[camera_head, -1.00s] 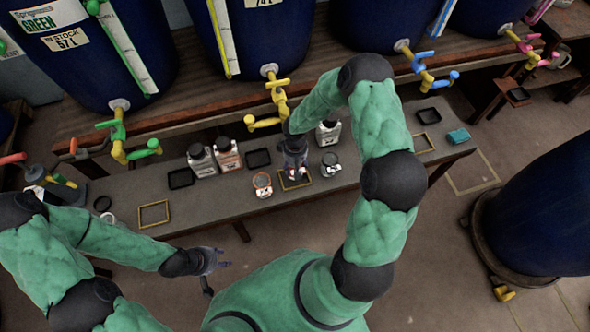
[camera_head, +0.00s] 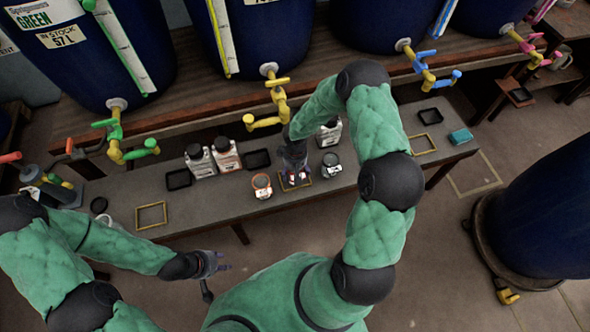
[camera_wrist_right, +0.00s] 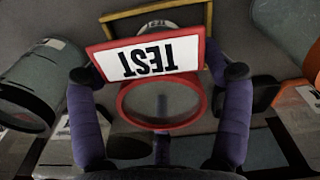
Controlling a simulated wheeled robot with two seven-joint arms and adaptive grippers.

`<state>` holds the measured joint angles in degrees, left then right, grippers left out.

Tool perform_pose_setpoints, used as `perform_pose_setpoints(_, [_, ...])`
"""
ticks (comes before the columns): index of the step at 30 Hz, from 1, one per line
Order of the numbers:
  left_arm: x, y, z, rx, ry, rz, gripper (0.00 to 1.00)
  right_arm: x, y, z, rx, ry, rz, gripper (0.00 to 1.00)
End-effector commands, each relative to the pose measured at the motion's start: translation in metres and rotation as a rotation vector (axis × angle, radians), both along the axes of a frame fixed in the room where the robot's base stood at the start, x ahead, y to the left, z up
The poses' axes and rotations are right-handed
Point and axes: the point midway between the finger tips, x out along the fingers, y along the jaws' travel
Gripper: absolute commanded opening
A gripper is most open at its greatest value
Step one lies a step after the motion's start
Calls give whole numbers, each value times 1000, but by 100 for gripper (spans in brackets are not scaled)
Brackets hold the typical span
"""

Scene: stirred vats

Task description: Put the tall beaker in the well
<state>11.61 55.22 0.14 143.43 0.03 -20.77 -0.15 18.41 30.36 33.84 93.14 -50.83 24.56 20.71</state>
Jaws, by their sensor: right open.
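A clear vessel with a red rim and a red-framed white TEST label (camera_wrist_right: 150,58) stands between the fingers of my right gripper (camera_wrist_right: 160,78) in the right wrist view. The fingers are apart, one on each side of it. In the head view my right gripper (camera_head: 295,180) points down over a yellow square frame (camera_head: 309,183) on the bench and hides most of the vessel. I cannot tell whether this is the tall beaker. A grey jar (camera_head: 332,164) and an orange-rimmed jar (camera_head: 262,185) stand either side. My left gripper (camera_head: 224,261) is open and empty in front of the bench.
Black square trays (camera_head: 179,179) and other yellow frames (camera_head: 138,216) lie on the bench (camera_head: 218,201). White bottles (camera_head: 200,162) stand behind. Valves with yellow handles (camera_head: 277,100) hang from the vats over the back edge. A teal block (camera_head: 460,135) lies at the right end.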

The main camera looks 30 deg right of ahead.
Motion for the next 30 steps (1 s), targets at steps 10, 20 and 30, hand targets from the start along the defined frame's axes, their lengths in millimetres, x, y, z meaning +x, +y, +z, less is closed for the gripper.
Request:
perform_pose_setpoints(10, [0,0,14,0,0,0,40,1,0,28,-1,-3,-1,79])
perform_pose_setpoints(20, [0,0,46,0,0,0,40,1,-1,94,-1,-2,0,79])
perform_pose_setpoints(30, [0,0,58,0,0,0,40,0,0,123,0,0,0,79])
